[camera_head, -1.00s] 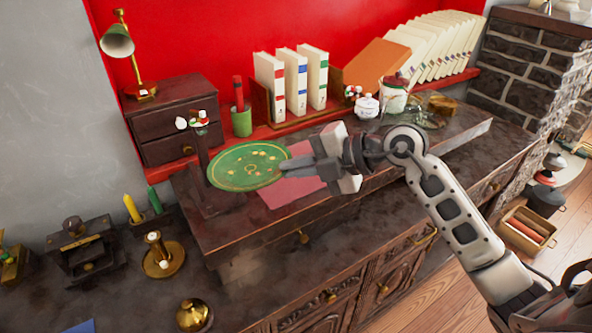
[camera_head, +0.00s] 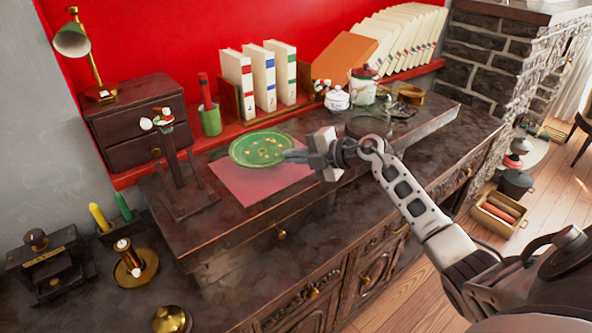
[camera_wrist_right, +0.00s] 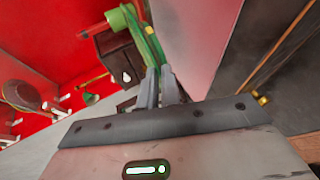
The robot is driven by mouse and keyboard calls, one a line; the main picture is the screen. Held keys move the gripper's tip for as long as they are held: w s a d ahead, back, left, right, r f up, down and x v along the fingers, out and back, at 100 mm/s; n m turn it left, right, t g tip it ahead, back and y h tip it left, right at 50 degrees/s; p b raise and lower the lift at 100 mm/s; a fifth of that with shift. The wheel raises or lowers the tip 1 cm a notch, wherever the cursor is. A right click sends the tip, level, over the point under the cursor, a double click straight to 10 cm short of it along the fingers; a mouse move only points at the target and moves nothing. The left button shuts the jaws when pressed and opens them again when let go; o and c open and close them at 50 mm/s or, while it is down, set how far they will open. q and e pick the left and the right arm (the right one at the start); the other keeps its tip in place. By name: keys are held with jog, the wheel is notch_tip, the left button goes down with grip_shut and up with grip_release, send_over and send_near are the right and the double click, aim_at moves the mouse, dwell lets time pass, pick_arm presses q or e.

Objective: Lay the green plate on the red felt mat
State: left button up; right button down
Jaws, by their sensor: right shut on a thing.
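The green plate (camera_head: 262,148) has a patterned face and is held roughly level at its right rim by my right gripper (camera_head: 292,156). In the head view it overlaps the back part of the red felt mat (camera_head: 255,190), whose front part is bare. The height between plate and mat is hard to judge. In the right wrist view the plate (camera_wrist_right: 147,40) shows nearly edge-on between the fingertips (camera_wrist_right: 160,75), with the pinkish mat (camera_wrist_right: 200,40) to its right. My left gripper is out of view.
A dark wooden stand (camera_head: 180,180) rises just left of the mat. Behind are a green cup (camera_head: 210,121), white binders (camera_head: 262,78) and a lidded white pot (camera_head: 337,99). Candles and brass pieces stand at the lower left. The raised shelf right of the mat is partly clear.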

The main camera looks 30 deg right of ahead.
aim_at(296, 177)
jog(key=shift+w+d+f, duration=0.15)
jog(key=shift+f, duration=0.15)
notch_tip(296, 177, down, 3)
jog(key=shift+w+d+f, duration=0.1)
jog(key=c, duration=1.9)
grip_release()
jog(key=shift+f, duration=0.1)
